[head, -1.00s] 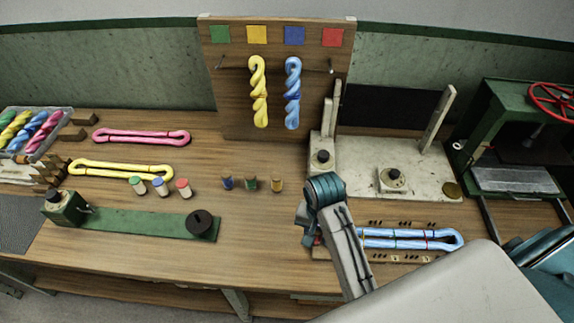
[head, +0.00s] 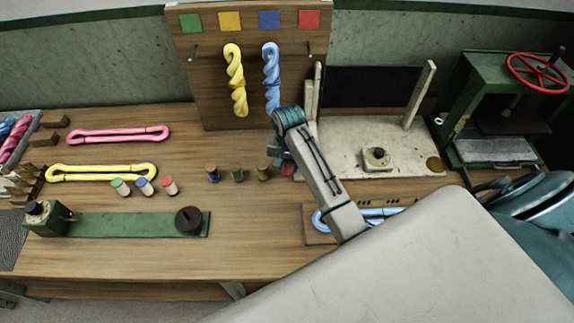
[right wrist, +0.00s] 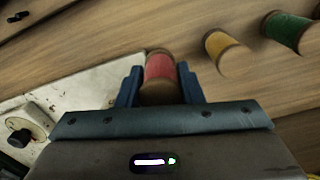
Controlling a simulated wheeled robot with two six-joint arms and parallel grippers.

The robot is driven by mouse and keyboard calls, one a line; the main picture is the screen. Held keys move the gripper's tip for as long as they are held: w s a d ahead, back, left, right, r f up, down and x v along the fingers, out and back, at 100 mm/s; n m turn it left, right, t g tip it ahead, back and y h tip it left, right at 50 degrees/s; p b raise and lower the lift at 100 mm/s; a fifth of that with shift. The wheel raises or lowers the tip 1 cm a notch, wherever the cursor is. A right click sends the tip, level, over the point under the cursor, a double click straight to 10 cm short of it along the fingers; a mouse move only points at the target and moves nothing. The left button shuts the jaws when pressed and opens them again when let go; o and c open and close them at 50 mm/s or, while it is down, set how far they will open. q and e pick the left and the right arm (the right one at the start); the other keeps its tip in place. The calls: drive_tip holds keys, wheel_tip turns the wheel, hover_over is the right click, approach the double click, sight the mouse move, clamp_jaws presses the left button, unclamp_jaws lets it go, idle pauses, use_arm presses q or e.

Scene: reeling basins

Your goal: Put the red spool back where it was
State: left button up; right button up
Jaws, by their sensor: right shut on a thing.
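The red spool (right wrist: 160,72) sits between the two blue fingers of my right gripper (right wrist: 160,86) in the right wrist view; the gripper is shut on it. In the head view my right gripper (head: 284,158) is at the right end of a row of spools and mostly hides the red spool. A yellow spool (right wrist: 227,54) stands just to the right of the held spool in the wrist view, apart from it, with a green spool (right wrist: 288,32) further on. The head view shows a blue spool (head: 213,173) at the row's left end. My left gripper is out of view.
A pale plate (head: 340,150) with a knob (head: 376,158) lies right of the gripper. A wooden board (head: 200,70) with hanging yellow and blue skeins stands behind. Several pale, coloured-top pegs (head: 145,186) stand left. Bare table lies in front of the spools.

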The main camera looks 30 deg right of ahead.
sight(287, 169)
drive_tip(key=shift+w+d+p, duration=0.15)
drive_tip(key=shift+w+p, duration=0.15)
drive_tip(key=shift+w, duration=0.2)
wheel_tip(287, 169, down, 3)
drive_tip(key=shift+r+p, duration=0.15)
drive_tip(key=shift+p, duration=0.55)
drive_tip(key=shift+f, duration=0.45)
drive_tip(key=shift+f, duration=0.1)
drive_tip(key=o, duration=1)
drive_tip(key=shift+c, duration=0.2)
